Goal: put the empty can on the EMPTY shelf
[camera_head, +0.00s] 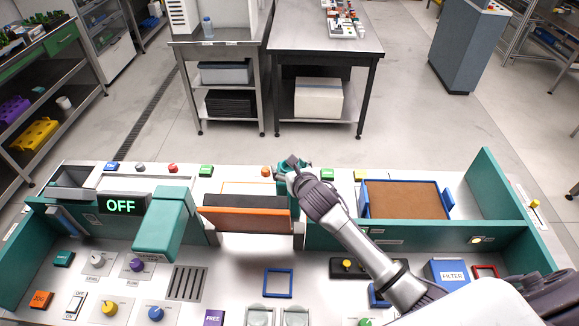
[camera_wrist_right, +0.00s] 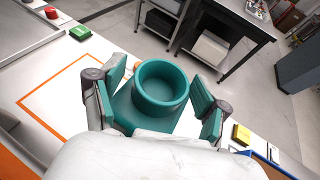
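My right gripper (camera_head: 297,168) is at the back edge of the console, just right of the orange-edged brown flap. In the right wrist view its two teal-padded fingers (camera_wrist_right: 160,90) stand wide apart, on either side of a round, open-topped teal cup (camera_wrist_right: 162,92). I cannot tell whether the fingers touch the cup. I cannot tell which of these, if any, is the empty can. No label reading EMPTY is legible. An orange-outlined area (camera_wrist_right: 58,88) lies left of the gripper. My left gripper is not in view.
The brown flap (camera_head: 245,222) and a teal housing (camera_head: 163,222) are left of my right arm. A blue-sided brown tray (camera_head: 405,199) and a teal divider wall (camera_head: 498,187) are to the right. Knobs and buttons crowd the front. Two metal tables (camera_head: 330,40) stand beyond open floor.

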